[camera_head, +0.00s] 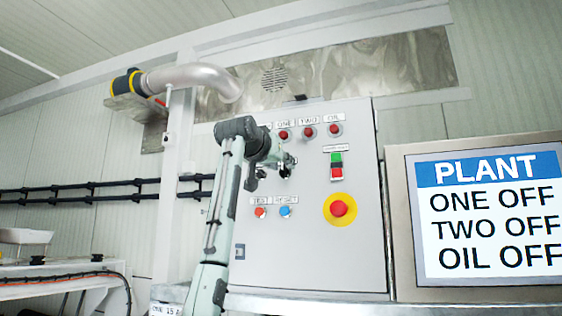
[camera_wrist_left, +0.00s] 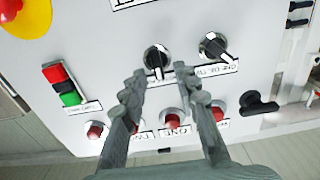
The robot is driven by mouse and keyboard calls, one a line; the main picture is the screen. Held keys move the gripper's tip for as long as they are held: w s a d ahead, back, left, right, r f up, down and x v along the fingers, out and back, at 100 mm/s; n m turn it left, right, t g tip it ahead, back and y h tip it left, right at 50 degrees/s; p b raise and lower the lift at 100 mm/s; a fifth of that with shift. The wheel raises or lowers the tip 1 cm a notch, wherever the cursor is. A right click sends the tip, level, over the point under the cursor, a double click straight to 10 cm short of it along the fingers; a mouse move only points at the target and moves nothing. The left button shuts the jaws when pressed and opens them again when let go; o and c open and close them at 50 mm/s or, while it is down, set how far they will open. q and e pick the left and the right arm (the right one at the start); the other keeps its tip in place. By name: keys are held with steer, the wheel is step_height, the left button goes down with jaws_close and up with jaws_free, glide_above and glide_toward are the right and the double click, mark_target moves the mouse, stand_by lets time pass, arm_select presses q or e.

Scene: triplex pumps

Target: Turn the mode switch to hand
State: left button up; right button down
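The grey control cabinet (camera_head: 335,240) stands in the middle of the head view. In the left wrist view, its panel carries two black rotary switches: one in the middle (camera_wrist_left: 157,58) and one to its right (camera_wrist_left: 213,46). The middle one's pointer points down in that picture, the right one's down and right. I cannot read which is the mode switch; the middle one's label is mostly hidden. My left gripper (camera_head: 270,170) is at the panel; its fingers are apart (camera_wrist_left: 160,76), with the middle switch just beyond and between the tips. Contact cannot be told. My right gripper is not in view.
A red emergency button on a yellow disc (camera_head: 340,208) and a green-red push-button pair (camera_head: 336,166) sit right of my gripper. Red lamps (camera_head: 308,132) line the top. A PLANT screen (camera_head: 490,210) stands at right. A black handle (camera_wrist_left: 258,104) shows at the panel's edge.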

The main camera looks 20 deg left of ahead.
arm_select(q)
steer(key=shift+w, duration=0.15)
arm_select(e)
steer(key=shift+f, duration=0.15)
arm_select(q)
jaws_close()
steer(key=shift+n, duration=0.3)
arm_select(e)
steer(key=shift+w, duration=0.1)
arm_select(q)
steer(key=shift+a+f+n+p, duration=0.15)
steer(key=shift+n+p, duration=0.55)
steer(key=shift+n, duration=0.7)
steer(key=shift+a+n+p, duration=0.2)
steer(key=shift+n+p, duration=0.55)
steer(key=shift+n, duration=0.65)
steer(key=shift+a+f+n+p, duration=0.15)
steer(key=shift+n+p, duration=0.55)
steer(key=shift+n, duration=0.7)
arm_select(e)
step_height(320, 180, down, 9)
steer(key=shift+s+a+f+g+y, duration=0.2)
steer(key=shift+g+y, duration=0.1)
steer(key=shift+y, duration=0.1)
arm_select(q)
steer(key=shift+r, duration=0.1)
